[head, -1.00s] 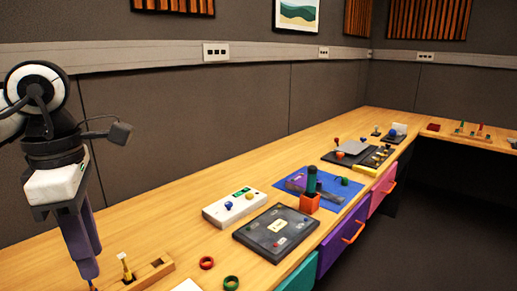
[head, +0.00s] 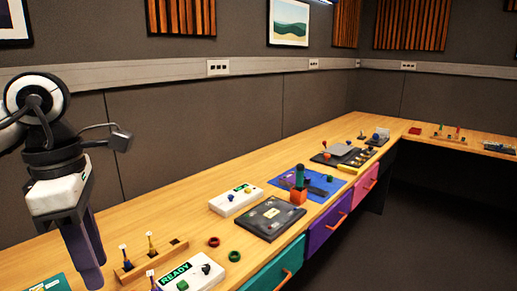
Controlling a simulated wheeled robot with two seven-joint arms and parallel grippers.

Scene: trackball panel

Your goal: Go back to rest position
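My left gripper (head: 88,272) hangs at the far left of the head view, with purple fingers pointing down. It is in front of the desk's near left part, and nothing shows held in it. The fingers overlap from this side, so I cannot tell how far apart they are. My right gripper is not in view. A white box (head: 207,283) with a green READY display, a green button and a dark knob or ball sits at the bottom. Another white box (head: 226,207) with a blue ball and a yellow knob sits farther back.
A wooden block (head: 135,271) with two white-topped pegs stands right of my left gripper. A red ring (head: 214,242) and a green ring (head: 234,256) lie nearby. A dark panel (head: 258,225) and a blue mat (head: 325,192) lie beyond. Drawers line the desk front; the floor (head: 420,240) at right is clear.

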